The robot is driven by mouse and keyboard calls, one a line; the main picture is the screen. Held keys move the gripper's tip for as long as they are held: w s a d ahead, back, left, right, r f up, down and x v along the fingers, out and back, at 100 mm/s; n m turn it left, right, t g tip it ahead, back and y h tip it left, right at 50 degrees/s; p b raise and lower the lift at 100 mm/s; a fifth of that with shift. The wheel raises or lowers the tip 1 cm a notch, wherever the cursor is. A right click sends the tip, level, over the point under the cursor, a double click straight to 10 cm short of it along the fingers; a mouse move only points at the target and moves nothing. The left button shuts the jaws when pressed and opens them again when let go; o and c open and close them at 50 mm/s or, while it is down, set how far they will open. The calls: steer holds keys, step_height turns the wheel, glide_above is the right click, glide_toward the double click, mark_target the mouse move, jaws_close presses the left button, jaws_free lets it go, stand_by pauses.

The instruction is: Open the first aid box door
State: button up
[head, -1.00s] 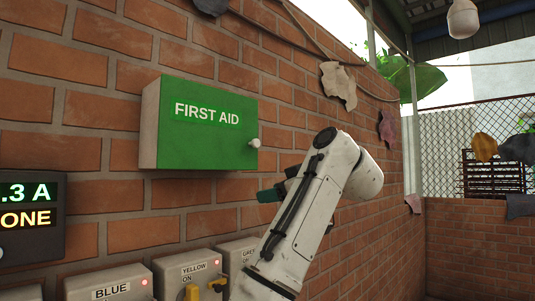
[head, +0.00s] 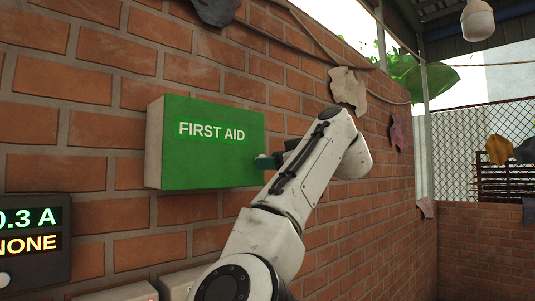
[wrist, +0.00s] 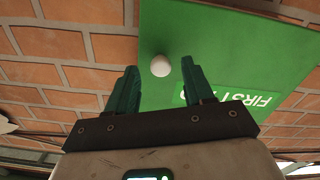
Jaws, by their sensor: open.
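The first aid box (head: 212,158) is mounted on the brick wall in the head view. Its green door faces out and is closed, with white FIRST AID lettering. In the wrist view the door (wrist: 220,45) appears upside down, and its round white knob (wrist: 161,66) shows just beyond and between the fingertips. My gripper (wrist: 160,78) is open, with green fingers on either side of the knob's line and nothing held. In the head view my gripper (head: 268,161) is at the door's right edge, and my arm hides the knob there.
A dark display panel (head: 33,240) is on the wall at lower left. Switch boxes (head: 118,292) sit low on the wall, partly hidden by my arm. Cloth scraps (head: 347,88) hang along the wall at right.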

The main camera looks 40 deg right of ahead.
steer(key=shift+w, duration=1.1)
steer(key=shift+c, duration=0.5)
jaws_close()
